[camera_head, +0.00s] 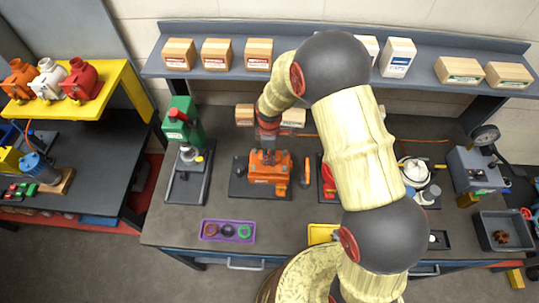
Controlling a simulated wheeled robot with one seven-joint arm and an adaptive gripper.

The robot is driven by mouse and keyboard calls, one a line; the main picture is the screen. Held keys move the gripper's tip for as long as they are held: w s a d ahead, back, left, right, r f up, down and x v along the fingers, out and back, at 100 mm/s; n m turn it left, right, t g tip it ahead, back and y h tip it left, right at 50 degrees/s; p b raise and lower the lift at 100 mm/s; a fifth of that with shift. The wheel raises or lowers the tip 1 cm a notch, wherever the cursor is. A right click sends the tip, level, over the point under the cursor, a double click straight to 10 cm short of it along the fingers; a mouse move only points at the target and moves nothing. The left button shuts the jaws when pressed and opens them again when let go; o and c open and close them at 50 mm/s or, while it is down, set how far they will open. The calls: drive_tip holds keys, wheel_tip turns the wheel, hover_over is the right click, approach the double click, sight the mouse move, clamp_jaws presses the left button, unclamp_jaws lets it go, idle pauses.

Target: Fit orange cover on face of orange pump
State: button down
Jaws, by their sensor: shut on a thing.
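The orange pump (265,176) sits on a dark base plate (238,188) at the middle of the workbench. My gripper (268,151) points down right over the top of the pump, its fingers shut on a small orange piece that looks like the orange cover. The piece is mostly hidden by the fingers and blends with the pump, so I cannot tell whether it touches the pump's face. A separate narrow orange part (306,172) stands upright just right of the pump.
A green machine (183,130) stands left of the pump. A red unit (326,184) is on the right, partly behind my arm. A purple tray (227,231) with several rings lies at the front, near a yellow tray (320,234). Boxes line the shelf (300,77) behind.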

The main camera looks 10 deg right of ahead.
drive_tip(key=shift+f+b, duration=1.05)
drive_tip(key=shift+f, duration=0.35)
drive_tip(key=c, duration=1.4)
unclamp_jaws()
drive_tip(key=shift+s+f, duration=0.1)
drive_tip(key=shift+f, duration=0.05)
drive_tip(key=shift+r+p, duration=1.55)
drive_tip(key=shift+r, duration=1.55)
wheel_tip(320, 180, up, 12)
